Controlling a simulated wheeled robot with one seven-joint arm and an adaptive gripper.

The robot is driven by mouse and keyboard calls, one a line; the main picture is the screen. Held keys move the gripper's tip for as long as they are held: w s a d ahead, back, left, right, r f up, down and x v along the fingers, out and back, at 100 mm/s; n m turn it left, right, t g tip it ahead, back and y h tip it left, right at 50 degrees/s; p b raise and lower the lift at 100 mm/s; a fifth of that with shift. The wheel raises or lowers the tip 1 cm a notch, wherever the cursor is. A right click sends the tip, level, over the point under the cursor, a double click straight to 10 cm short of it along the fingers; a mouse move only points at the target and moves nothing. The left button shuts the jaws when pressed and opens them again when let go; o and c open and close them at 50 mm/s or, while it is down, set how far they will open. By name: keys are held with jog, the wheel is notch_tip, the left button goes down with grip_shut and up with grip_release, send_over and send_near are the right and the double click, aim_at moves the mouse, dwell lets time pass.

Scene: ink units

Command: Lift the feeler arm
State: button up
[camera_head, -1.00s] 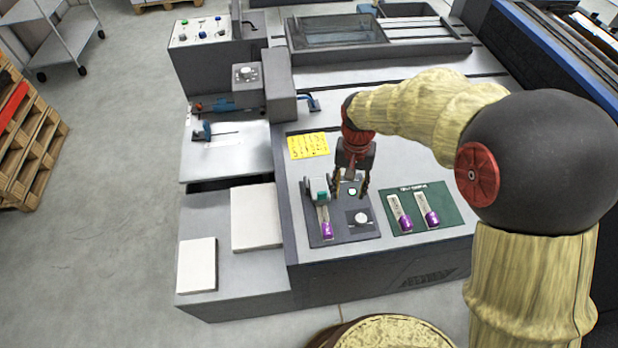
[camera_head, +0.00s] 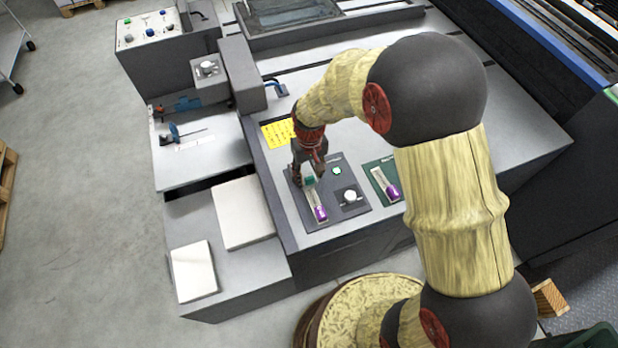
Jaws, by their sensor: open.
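A dark grey plate (camera_head: 333,212) lies on the machine's flat top. On it is a pale strip with a purple end (camera_head: 320,213), and a teal piece (camera_head: 309,182) sits at the strip's far end. I take this as the feeler arm, though no label confirms it. My gripper (camera_head: 309,177) is open and points down over the far end of the strip. Its fingers stand around or just above the teal piece; I cannot tell whether they touch it. The gripper hides most of the grey block there.
A round knob (camera_head: 350,196) and a lit green button (camera_head: 337,171) are right of the strip. A green mat (camera_head: 379,168) with a second purple-ended strip (camera_head: 391,190) is partly behind my arm. A yellow note (camera_head: 277,134) lies behind the gripper.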

jog(key=shift+f, duration=1.15)
jog(key=shift+c, duration=1)
grip_shut()
